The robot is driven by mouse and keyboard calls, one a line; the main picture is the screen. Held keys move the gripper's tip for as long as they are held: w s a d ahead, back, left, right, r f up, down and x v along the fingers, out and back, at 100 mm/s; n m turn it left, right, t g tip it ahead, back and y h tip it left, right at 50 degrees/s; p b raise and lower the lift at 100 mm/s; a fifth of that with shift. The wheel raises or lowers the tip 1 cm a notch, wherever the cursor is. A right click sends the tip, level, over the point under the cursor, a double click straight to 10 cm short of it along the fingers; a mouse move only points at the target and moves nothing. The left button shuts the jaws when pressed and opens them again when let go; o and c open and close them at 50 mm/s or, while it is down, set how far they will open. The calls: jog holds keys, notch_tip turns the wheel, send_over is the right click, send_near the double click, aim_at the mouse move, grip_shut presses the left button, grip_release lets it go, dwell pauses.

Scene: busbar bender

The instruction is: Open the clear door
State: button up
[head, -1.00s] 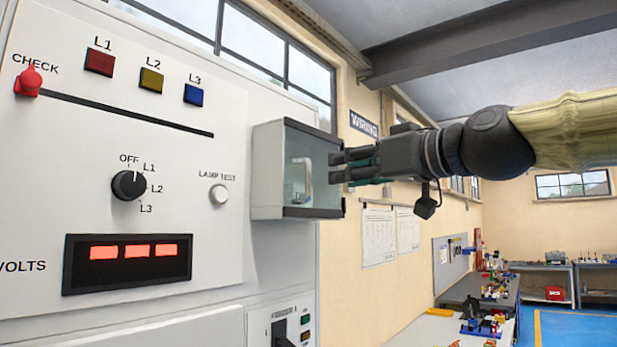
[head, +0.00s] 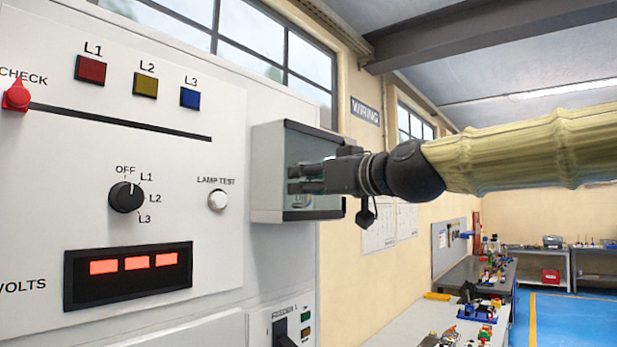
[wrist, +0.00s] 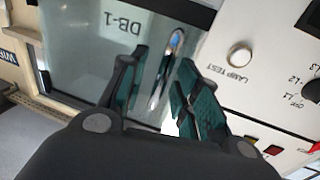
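The clear door (head: 310,150) is the glass front of a grey box mounted on the white panel, and it looks closed. In the wrist view the door glass (wrist: 90,40) shows a DB-1 label behind or on it. A shiny bar handle (wrist: 165,68) stands on the door. My gripper (head: 292,180) is in front of the door and hides most of the handle in the head view. In the wrist view my gripper (wrist: 160,92) is open, with its teal-padded fingers on either side of the handle's line. I cannot tell whether a finger touches the handle.
The white panel carries a lamp test button (head: 218,200), a rotary selector (head: 126,197), a red check knob (head: 16,96) and a lit volts display (head: 128,274). A workbench (head: 440,335) with small parts stands below right. The blue floor (head: 575,320) at far right looks clear.

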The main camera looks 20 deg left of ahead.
grip_shut()
jog(key=shift+d, duration=0.2)
